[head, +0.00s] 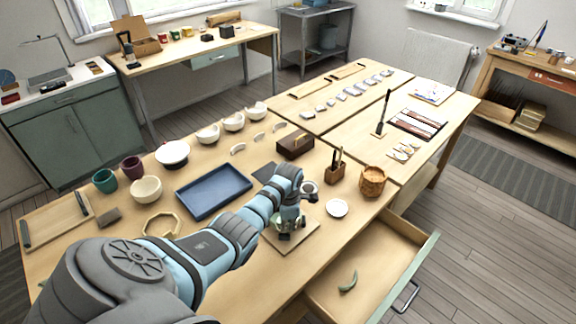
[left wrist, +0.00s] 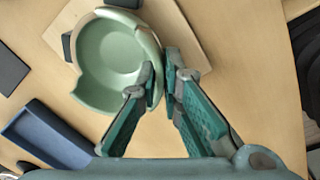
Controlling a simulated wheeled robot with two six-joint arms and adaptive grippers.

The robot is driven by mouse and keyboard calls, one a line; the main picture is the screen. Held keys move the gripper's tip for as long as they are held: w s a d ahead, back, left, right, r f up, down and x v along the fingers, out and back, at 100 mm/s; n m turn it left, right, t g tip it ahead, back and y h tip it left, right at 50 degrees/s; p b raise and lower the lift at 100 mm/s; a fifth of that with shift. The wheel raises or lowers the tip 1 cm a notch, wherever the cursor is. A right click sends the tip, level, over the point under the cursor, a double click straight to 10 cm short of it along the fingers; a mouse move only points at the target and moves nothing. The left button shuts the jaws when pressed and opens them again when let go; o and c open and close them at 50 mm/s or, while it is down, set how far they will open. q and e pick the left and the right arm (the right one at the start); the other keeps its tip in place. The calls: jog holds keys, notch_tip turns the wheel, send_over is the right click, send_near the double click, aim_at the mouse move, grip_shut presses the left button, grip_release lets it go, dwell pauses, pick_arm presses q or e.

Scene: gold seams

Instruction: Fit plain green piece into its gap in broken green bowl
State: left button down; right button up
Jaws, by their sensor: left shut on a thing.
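The broken green bowl (left wrist: 108,55) stands on a wooden board (left wrist: 187,35), between dark holders. In the head view the bowl (head: 283,228) is partly covered by my gripper. Its rim has a step at the lower left in the left wrist view. My left gripper (left wrist: 160,75) is shut on the plain green piece (left wrist: 156,88), one finger inside the bowl's wall and one outside. The piece lies along the bowl's right side; I cannot tell whether it is fully seated. My left gripper (head: 291,222) points down over the board. My right gripper is not in view.
Another curved green piece (head: 348,282) lies in the open drawer (head: 385,275). A blue tray (head: 213,190), white dish (head: 337,208), wooden tool holder (head: 336,174) and woven pot (head: 372,181) stand around the board. White bowls and cups line the table's far side.

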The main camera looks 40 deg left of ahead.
pick_arm(q)
jog(key=shift+f, duration=0.35)
dwell(0.7)
dwell(0.3)
jog(key=shift+f, duration=0.3)
dwell(1.6)
jog(key=shift+p, duration=0.3)
jog(key=c, duration=1.7)
grip_release()
jog(key=shift+o, duration=0.7)
jog(key=o, duration=0.4)
jog(key=shift+r, duration=0.15)
